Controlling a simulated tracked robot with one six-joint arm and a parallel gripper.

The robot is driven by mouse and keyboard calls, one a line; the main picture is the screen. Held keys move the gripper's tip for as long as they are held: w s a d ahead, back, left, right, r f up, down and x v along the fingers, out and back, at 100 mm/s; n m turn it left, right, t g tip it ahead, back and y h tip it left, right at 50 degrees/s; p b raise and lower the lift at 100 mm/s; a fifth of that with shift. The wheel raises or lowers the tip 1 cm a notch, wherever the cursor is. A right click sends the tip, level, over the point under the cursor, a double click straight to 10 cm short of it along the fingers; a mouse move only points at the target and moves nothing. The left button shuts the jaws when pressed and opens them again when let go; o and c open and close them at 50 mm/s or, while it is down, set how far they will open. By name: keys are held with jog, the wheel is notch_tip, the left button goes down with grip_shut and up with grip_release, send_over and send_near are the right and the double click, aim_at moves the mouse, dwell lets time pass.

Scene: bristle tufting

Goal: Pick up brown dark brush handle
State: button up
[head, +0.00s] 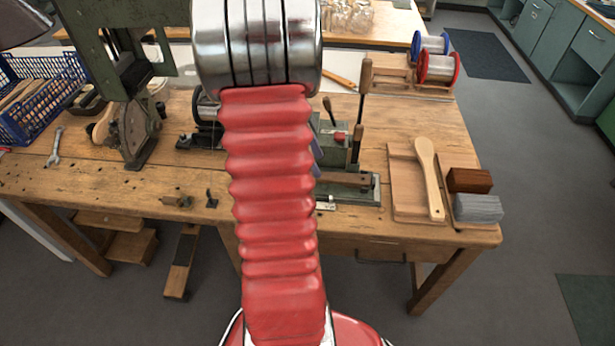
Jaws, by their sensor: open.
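A dark reddish-brown block (470,180), the likeliest dark brown brush handle in view, lies at the right end of the wooden workbench. It sits just behind a grey block (478,208). A pale wooden paddle-shaped handle (430,178) lies to its left on a flat wooden board (404,190). My red ribbed arm and its metal joint rise through the middle of the view. My gripper is not in view, so its place relative to the brown block cannot be told.
The workbench (440,134) holds a green machine (345,182) with upright levers, partly hidden behind my arm. A blue crate (38,95), a wrench (55,147) and a green press (130,60) stand left. Red and blue spools (437,68) sit at the back right.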

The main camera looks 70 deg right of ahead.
aim_at(324, 176)
jog(key=shift+x, duration=2.6)
jog(key=shift+d, duration=0.1)
jog(key=shift+c, duration=0.3)
jog(key=c, duration=1.1)
jog(key=shift+c, duration=0.2)
notch_tip(324, 176, up, 28)
